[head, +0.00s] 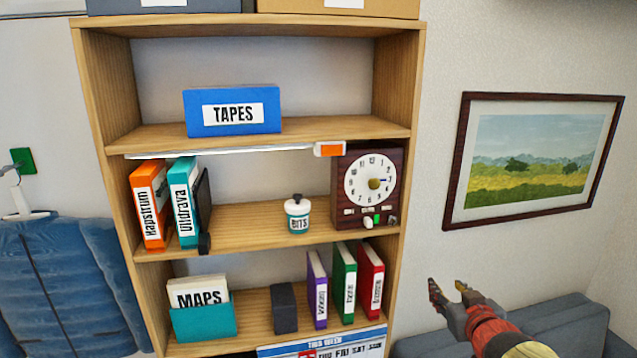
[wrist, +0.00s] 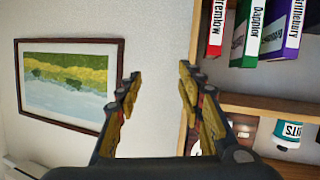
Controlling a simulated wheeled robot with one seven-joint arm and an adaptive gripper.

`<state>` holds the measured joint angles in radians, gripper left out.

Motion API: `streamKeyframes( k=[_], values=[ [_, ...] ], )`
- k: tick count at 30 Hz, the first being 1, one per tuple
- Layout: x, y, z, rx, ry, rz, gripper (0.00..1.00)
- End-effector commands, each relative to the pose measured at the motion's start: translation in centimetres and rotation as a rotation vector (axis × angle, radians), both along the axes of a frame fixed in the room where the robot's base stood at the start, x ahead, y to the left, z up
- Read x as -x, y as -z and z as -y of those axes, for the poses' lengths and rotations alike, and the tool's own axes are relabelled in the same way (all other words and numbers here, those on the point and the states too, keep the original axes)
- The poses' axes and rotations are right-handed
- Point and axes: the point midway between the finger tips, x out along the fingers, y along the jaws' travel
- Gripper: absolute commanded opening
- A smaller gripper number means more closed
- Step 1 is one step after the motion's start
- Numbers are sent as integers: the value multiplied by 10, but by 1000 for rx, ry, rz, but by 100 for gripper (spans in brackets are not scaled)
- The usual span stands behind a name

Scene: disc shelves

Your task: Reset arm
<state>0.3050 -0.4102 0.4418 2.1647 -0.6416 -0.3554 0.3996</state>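My gripper (head: 449,288) is at the lower right in the head view, to the right of the wooden shelf unit (head: 405,100) and in front of the wall below the picture. Its two fingers are spread apart with nothing between them. In the wrist view my gripper (wrist: 158,85) also shows open and empty, with plain wall between the fingers. That view is upside down, with the framed picture (wrist: 70,85) on the left and the shelf unit (wrist: 265,104) on the right. My gripper touches nothing that I can see.
The shelves hold a blue TAPES box (head: 232,110), orange (head: 150,205) and teal (head: 184,200) binders, a BITS jar (head: 297,215), a clock (head: 370,185), a MAPS holder (head: 203,318) and several slim binders (head: 344,285). A grey sofa (head: 570,330) stands below my gripper. Open space lies before the wall.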

Motion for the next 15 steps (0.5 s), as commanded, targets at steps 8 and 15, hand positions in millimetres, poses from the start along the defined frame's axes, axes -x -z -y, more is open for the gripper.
streamKeyframes(
  k=[8, 15],
  values=[
    [85, 79, 30, 23, 200, -356, 38],
    [183, 146, -5, -37, 230, -654, 38]
  ],
)
